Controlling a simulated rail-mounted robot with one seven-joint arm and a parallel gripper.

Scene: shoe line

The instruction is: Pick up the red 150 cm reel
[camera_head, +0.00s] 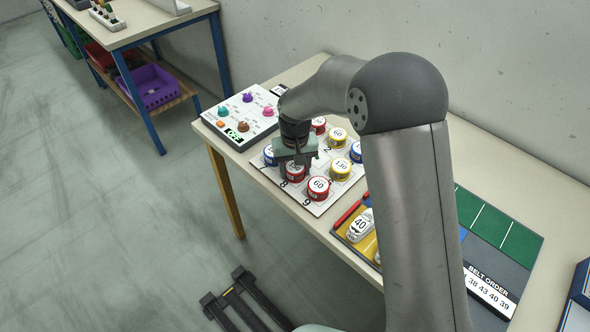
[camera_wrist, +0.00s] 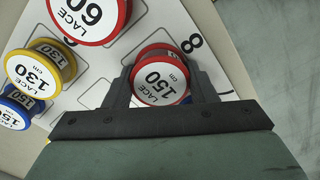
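The red 150 cm reel (camera_wrist: 160,82) stands on the white numbered board, near the printed 8, with its label up. It also shows in the head view (camera_head: 294,171), partly hidden under my gripper. My gripper (camera_wrist: 158,68) is open, with one finger on each side of the reel. The gaps between the fingers and its red rims look small, and I cannot tell whether either finger touches it. In the head view my gripper (camera_head: 296,160) is low over the board's front edge.
A red 60 reel (camera_head: 318,188) is close to the right, with yellow reels 130 (camera_head: 341,168) and 60 (camera_head: 338,137) behind. A blue reel (camera_head: 270,155) stands just left. A button panel (camera_head: 240,117) is farther left; a shoe tray (camera_head: 350,240) is at right.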

